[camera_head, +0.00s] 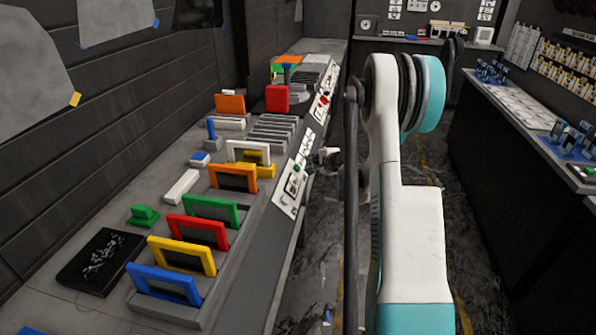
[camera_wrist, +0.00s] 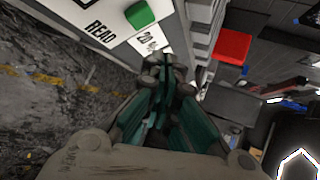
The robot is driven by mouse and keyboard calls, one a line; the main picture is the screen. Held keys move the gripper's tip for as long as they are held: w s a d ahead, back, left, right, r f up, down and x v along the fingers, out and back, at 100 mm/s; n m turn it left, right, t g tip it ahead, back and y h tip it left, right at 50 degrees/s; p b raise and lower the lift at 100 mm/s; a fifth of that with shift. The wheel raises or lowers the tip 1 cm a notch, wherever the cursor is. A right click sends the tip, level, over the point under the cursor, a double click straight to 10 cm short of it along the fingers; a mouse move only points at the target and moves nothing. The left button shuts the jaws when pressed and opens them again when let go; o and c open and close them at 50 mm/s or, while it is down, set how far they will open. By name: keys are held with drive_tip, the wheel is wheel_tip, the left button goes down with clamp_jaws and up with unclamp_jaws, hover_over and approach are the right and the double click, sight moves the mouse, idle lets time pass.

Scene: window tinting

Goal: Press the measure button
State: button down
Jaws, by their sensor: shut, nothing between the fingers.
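A white panel (camera_head: 290,188) is on the sloping front of the left bench, with a green button (camera_head: 297,167) on it. In the wrist view the green button (camera_wrist: 141,15) is at the top, between the printed word READ and a label that appears to say 20 %. No label saying "measure" is legible. My gripper (camera_head: 325,158) is just right of the panel in the head view. In the wrist view my gripper (camera_wrist: 162,72) is shut and empty, with its fingertips below the button in the picture. The fingertips look apart from the button.
Several coloured frames, such as a blue one (camera_head: 166,283) and a red one (camera_head: 199,231), stand along the left bench. Further panels (camera_head: 306,145) line its front edge. A red block (camera_head: 277,98) stands farther back. The floor aisle (camera_head: 430,160) lies between the benches.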

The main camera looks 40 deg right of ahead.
drive_tip(key=shift+w+a+f+b, duration=0.35)
drive_tip(key=shift+w+f, duration=0.05)
drive_tip(key=shift+f, duration=0.1)
drive_tip(key=shift+w+a+f+b, duration=0.3)
drive_tip(key=shift+w+f+b, duration=0.1)
drive_tip(key=shift+f, duration=0.1)
idle(0.8)
drive_tip(key=shift+w+a+f+b, duration=0.2)
drive_tip(key=shift+f+b, duration=0.1)
drive_tip(key=shift+w+a+f+b, duration=0.25)
drive_tip(key=shift+w+f+b, duration=0.05)
idle(0.9)
idle(0.4)
drive_tip(key=shift+s+d+r, duration=0.4)
drive_tip(key=shift+s+r, duration=0.1)
drive_tip(key=shift+r, duration=0.15)
drive_tip(key=s+d+r+p, duration=0.2)
drive_tip(key=r, duration=0.1)
drive_tip(key=shift+s+d+r, duration=0.2)
drive_tip(key=shift+s+r, duration=0.05)
drive_tip(key=shift+s, duration=0.1)
